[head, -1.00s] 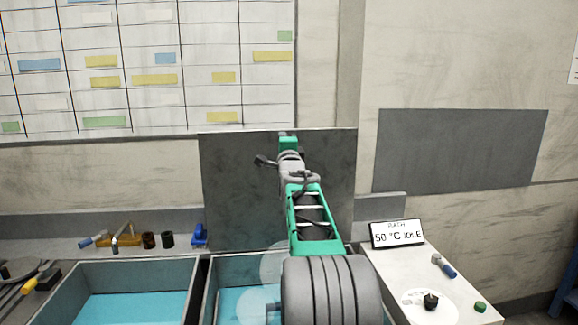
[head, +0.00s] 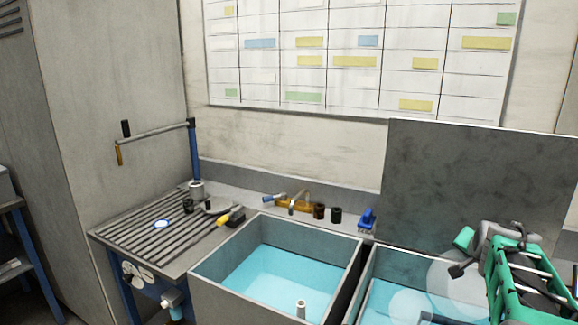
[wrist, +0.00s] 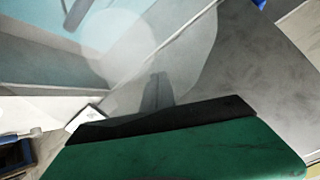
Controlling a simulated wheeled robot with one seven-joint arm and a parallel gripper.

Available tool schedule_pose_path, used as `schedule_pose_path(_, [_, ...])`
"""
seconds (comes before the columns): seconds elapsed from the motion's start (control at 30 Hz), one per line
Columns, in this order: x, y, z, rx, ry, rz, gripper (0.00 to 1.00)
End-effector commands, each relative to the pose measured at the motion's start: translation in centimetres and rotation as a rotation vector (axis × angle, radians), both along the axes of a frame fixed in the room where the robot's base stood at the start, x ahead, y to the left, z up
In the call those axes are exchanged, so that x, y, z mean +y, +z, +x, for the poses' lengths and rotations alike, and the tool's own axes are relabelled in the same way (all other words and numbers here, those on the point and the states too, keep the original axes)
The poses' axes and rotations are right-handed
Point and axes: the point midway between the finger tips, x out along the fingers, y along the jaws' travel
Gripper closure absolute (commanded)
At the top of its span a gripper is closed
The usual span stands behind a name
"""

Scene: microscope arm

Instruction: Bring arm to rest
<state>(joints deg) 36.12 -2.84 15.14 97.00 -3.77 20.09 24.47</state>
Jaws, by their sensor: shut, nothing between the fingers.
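A swing arm stands at the left of the head view: a blue post (head: 194,150) carries a grey bar (head: 160,131) that reaches out to the left. At the bar's free end are a black knob (head: 125,128) and a yellow grip (head: 119,154). The bar stands out over the slatted drainboard. My gripper (wrist: 157,84) shows in the wrist view as dark fingers, shut and empty, with the grey panel behind. It is far to the right of the swing arm and not touching it. In the head view I cannot make out the fingers on my green arm.
A slatted drainboard (head: 150,236) holds small items, including a yellow-and-black tool (head: 231,217). Right of it is a basin (head: 228,286) of blue water with a white cylinder (head: 301,308). A brass tap (head: 292,204) stands behind. A tall grey panel (head: 455,190) rises at right.

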Motion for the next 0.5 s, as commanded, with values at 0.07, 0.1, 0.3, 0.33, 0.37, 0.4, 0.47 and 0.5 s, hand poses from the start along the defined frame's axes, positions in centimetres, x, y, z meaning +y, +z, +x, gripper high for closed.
schedule_pose_path(0.07, [2.4,-5.0,-4.0,0.203,0.086,0.018,1.00])
schedule_pose_path(0.1, [4.2,-7.1,-6.2,0.303,0.141,0.031,1.00])
schedule_pose_path(0.3, [14.7,-13.6,-16.1,0.659,0.423,0.117,1.00])
schedule_pose_path(0.33, [16.2,-14.1,-17.4,0.693,0.455,0.129,1.00])
schedule_pose_path(0.37, [17.7,-14.5,-18.6,0.720,0.482,0.138,1.00])
schedule_pose_path(0.4, [19.6,-14.9,-20.1,0.752,0.514,0.149,1.00])
schedule_pose_path(0.47, [22.6,-15.4,-22.0,0.783,0.570,0.143,1.00])
schedule_pose_path(0.5, [24.7,-15.5,-23.0,0.786,0.620,0.119,1.00])
